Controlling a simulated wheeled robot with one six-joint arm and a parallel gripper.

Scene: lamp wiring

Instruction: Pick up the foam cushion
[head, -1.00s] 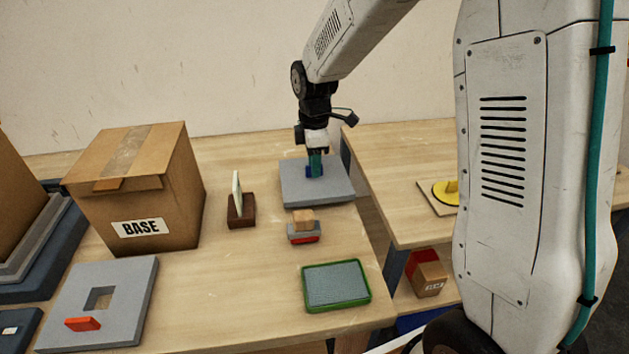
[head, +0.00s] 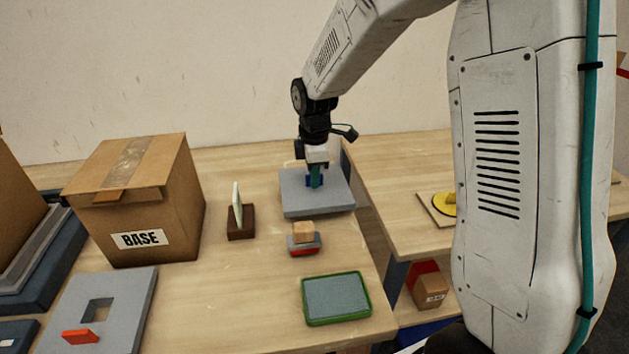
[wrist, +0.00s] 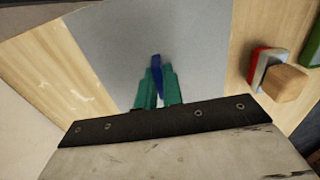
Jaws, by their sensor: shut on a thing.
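The foam cushion, which looks to be the flat grey slab (head: 300,207), is at the far right of the near table in the head view. It fills the upper middle of the wrist view (wrist: 140,40). A blue tab (wrist: 156,66) stands at its middle. My gripper (head: 315,183) points down over the slab, its teal fingers shut on the blue tab. In the wrist view the fingers (wrist: 157,92) are on both sides of the tab. The slab looks level; I cannot tell whether it is clear of the table.
In front of the slab are a small red-and-grey block with a wooden top (head: 304,240) and a green-rimmed tray (head: 336,298). Left are a brown stand with an upright plate (head: 240,218), a BASE carton (head: 150,205) and a grey plate with a square hole (head: 125,310).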

